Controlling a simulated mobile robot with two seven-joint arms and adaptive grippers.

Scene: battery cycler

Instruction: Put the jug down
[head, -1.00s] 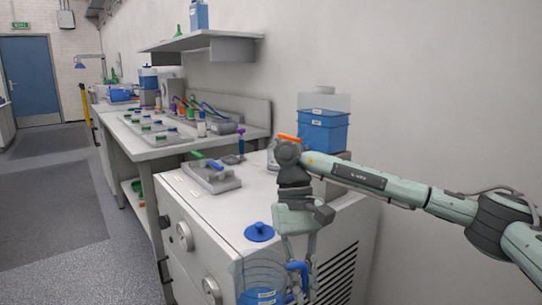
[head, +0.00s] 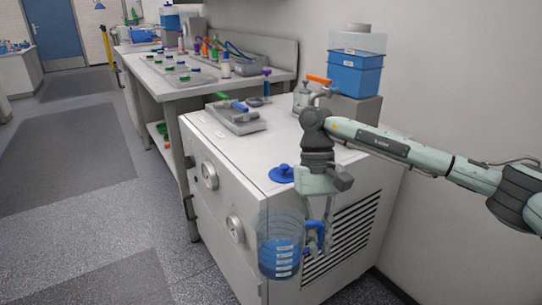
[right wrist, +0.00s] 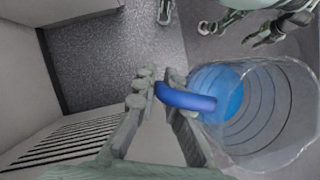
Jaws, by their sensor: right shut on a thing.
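The jug (head: 279,243) is clear and ribbed, with blue liquid in its lower part and a blue handle (right wrist: 186,98). My right gripper (head: 316,240) is shut on that handle. In the right wrist view the fingers (right wrist: 160,100) are around the handle, and I look into the open jug (right wrist: 265,110). A pale green and dark part at the top of that view may be my left gripper (right wrist: 280,28); its jaws are unclear.
The white cabinet (head: 225,165) has knobs and a vent grille (head: 343,240). A bench with vials stands behind. Floor on the left (head: 80,170) is clear.

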